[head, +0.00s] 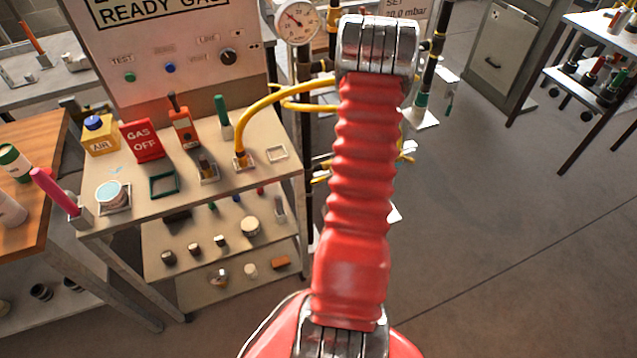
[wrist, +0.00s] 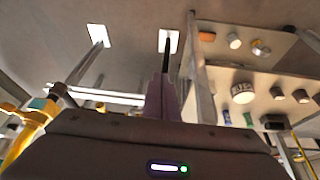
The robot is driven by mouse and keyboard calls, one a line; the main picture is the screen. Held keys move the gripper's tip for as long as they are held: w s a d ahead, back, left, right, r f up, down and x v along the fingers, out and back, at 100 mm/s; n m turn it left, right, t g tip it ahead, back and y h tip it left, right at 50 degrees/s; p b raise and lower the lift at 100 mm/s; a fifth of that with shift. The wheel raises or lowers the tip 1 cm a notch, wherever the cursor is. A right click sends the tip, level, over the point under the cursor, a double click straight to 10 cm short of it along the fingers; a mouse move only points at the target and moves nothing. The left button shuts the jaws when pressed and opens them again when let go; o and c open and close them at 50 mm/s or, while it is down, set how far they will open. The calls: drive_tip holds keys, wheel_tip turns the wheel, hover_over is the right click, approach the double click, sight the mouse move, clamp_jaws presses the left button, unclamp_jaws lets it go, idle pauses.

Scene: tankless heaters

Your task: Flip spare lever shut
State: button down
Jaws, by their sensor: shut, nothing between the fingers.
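No lever with a readable "spare" label shows in either view. In the head view, yellow fittings (head: 408,152) on the dark pipework show just right of my red arm, and the arm hides most of that area. In the wrist view, a yellow pipe fitting with a teal part (wrist: 32,120) is at the lower left, beside my gripper's body. My gripper (wrist: 166,82) has its narrow fingers together with nothing between them, apart from that fitting. In the head view the gripper is hidden behind my arm.
A bench (head: 245,195) with a yellow hose (head: 262,103), a red GAS OFF sign (head: 142,141) and shelves below stands left of my arm. A round gauge (head: 297,22) is above. The floor at right is clear up to a grey cabinet (head: 502,60).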

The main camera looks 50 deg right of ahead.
drive_tip(key=w+d+r+n+t+h, duration=0.1)
drive_tip(key=w+d+r+t+h, duration=0.2)
drive_tip(key=w+d+r+t, duration=0.1)
drive_tip(key=w+d+t, duration=0.1)
drive_tip(key=w+t, duration=0.1)
drive_tip(key=w, duration=0.1)
drive_tip(key=shift+w+r, duration=0.15)
drive_tip(key=shift+w, duration=0.1)
drive_tip(key=shift+w+d, duration=0.1)
hover_over(319, 182)
drive_tip(key=s+a, duration=0.2)
wheel_tip(319, 182, down, 7)
drive_tip(key=shift+a+r, duration=0.1)
drive_tip(key=shift+w+d+f, duration=0.1)
drive_tip(key=shift+w+f, duration=0.05)
drive_tip(key=shift+f, duration=0.4)
drive_tip(key=shift+w+d+f, duration=0.1)
drive_tip(key=shift+f, duration=0.4)
